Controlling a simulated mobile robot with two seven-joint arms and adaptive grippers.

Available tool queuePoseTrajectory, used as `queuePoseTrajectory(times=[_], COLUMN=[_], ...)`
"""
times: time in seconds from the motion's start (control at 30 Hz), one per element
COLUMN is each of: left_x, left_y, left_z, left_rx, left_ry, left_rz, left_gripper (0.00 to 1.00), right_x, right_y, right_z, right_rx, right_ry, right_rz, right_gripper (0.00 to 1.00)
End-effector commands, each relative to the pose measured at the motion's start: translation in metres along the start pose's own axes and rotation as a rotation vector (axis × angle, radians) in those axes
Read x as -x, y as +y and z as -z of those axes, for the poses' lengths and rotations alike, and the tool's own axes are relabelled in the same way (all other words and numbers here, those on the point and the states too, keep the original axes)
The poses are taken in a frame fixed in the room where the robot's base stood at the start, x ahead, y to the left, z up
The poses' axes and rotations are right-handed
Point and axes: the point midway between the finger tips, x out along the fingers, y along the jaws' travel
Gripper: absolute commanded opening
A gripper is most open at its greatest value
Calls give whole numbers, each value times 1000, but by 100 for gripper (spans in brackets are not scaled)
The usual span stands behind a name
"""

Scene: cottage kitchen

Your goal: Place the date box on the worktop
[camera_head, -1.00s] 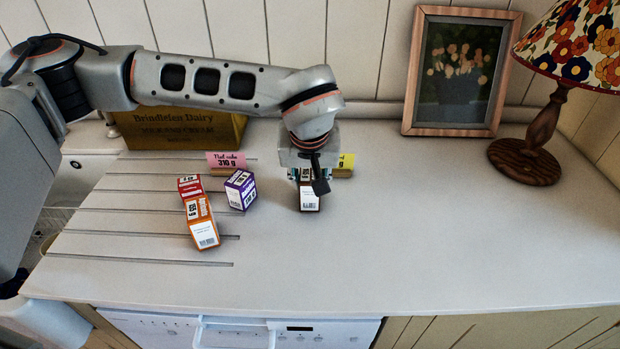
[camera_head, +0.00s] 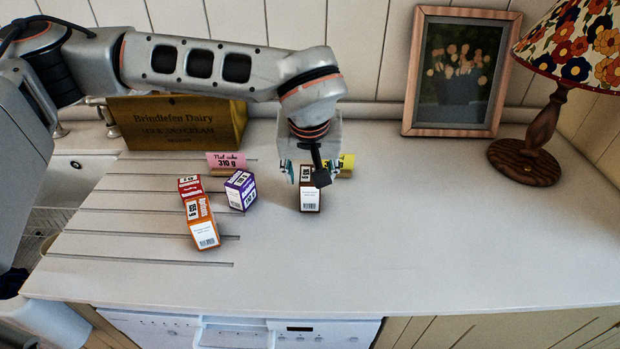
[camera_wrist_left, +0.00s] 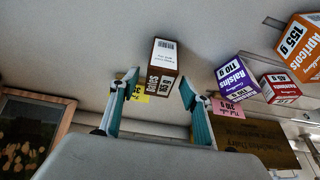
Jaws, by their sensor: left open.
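A brown box (camera_head: 310,199) with a white barcode label stands on the pale worktop (camera_head: 400,230); its name is too small to read with certainty, but it is the one at my gripper. My left gripper (camera_head: 306,173) is open just above and behind it, pointing down. In the wrist view the brown box (camera_wrist_left: 163,67) shows beyond the gap between the spread teal fingers (camera_wrist_left: 152,100), with clear space between it and each finger. My right gripper is not in view.
An orange apricot box (camera_head: 201,222), a red box (camera_head: 190,186) and a purple raisin box (camera_head: 240,190) stand to the left. The right worktop is clear.

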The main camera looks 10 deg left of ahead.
Motion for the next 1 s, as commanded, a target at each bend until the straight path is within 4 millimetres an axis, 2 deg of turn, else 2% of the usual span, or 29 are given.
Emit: queuePoseTrajectory(times=[0.03, 0.2, 0.4, 0.6, 1.0], left_x=[13, 48, 79, 92, 92], left_y=[0, 0, 0, 0, 0], left_z=[2, 1, 1, 0, 0], left_rx=[0, 0, 1, 1, 1], left_ry=[5, 5, 3, 0, -1], left_rz=[-2, -1, 0, 0, 0], left_gripper=[47, 47, 47, 47, 47], right_x=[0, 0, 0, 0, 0], right_y=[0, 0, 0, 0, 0], right_z=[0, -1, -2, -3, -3], right_rx=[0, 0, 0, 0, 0], right_ry=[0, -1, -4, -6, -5], right_rz=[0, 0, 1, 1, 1], right_gripper=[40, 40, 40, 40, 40])
